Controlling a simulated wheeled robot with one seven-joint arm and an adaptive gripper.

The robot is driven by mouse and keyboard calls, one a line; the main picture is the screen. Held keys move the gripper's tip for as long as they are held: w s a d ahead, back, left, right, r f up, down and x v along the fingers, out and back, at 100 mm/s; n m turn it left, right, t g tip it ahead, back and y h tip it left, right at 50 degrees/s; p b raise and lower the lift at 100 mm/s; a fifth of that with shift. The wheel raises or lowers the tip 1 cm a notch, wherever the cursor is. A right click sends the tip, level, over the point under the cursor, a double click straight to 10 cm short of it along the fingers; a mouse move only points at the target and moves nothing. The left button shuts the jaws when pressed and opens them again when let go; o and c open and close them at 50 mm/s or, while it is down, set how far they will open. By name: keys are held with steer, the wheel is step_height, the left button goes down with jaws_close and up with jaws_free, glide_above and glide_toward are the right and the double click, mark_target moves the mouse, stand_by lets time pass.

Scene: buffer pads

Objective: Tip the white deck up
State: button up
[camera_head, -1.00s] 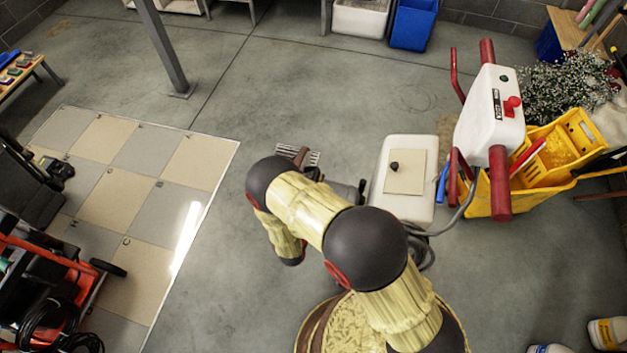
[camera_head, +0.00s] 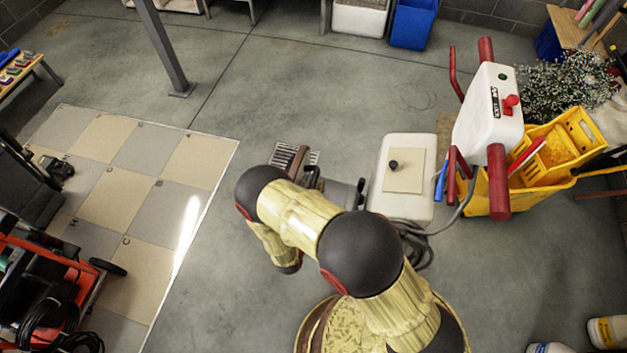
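The white deck (camera_head: 385,206) is a rounded white block low on the floor, right of centre. A beige plate (camera_head: 403,177) with a small black knob (camera_head: 393,166) is on its top. It looks level; its underside is hidden. My arm's bamboo-coloured links and dark joints reach left of the deck and bend downward.
A white control head (camera_head: 490,112) with red grips stands right of the deck, near a yellow mop bucket (camera_head: 560,150). A grey cable (camera_head: 455,222) runs below the deck. A slatted grey-brown item (camera_head: 294,156) lies left. Open floor extends behind the deck.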

steer(key=v, duration=0.9)
stand_by(0.4)
